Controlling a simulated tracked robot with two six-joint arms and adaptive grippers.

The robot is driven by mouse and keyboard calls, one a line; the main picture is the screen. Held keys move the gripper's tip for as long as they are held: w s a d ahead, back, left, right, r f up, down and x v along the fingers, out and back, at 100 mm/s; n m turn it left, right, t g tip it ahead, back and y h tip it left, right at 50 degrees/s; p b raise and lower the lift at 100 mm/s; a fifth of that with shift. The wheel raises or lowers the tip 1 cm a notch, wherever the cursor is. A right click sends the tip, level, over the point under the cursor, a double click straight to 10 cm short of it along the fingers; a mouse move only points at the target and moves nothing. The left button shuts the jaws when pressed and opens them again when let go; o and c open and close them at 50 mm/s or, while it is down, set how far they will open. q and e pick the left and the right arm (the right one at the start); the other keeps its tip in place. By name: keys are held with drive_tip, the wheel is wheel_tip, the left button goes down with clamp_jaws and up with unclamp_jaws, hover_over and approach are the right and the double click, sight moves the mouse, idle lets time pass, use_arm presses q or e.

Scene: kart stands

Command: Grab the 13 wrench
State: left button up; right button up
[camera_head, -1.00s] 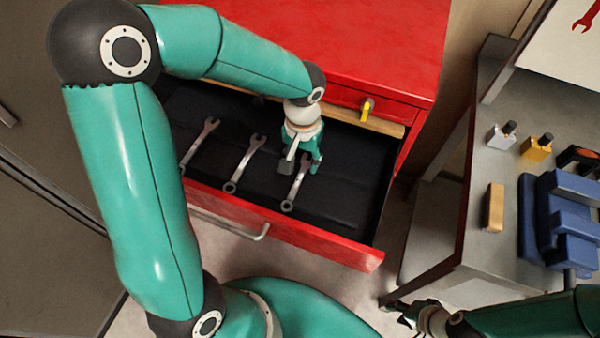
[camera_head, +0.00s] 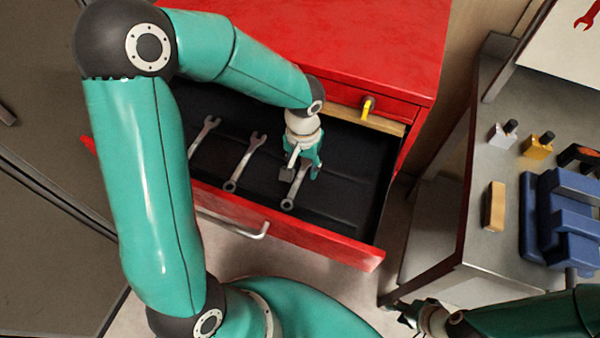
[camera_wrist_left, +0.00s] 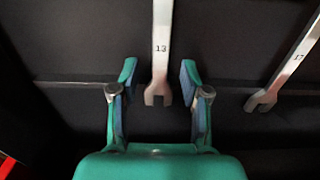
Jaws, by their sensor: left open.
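The 13 wrench (camera_wrist_left: 160,60) lies in the drawer, its number readable in the left wrist view. Its open jaw end lies between the two fingers of my left gripper (camera_wrist_left: 157,90), which is open and not touching it in that view. In the head view, this wrench (camera_head: 290,199) is the rightmost one in the drawer, its upper part hidden by my left gripper (camera_head: 301,174). The wrench marked 17 (camera_wrist_left: 292,68) lies to its right in the left wrist view. My right gripper (camera_head: 416,314) shows small at the bottom right of the head view; its finger state is unclear.
The red drawer (camera_head: 320,248) is pulled out of the red cabinet (camera_head: 340,40), with a dark liner. Other wrenches (camera_head: 243,163) lie to the left. At right, a grey workbench (camera_head: 480,220) holds a blue vise (camera_head: 565,225) and small blocks.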

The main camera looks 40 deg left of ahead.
use_arm(q)
drive_tip(key=shift+f, duration=0.1)
idle(0.4)
clamp_jaws()
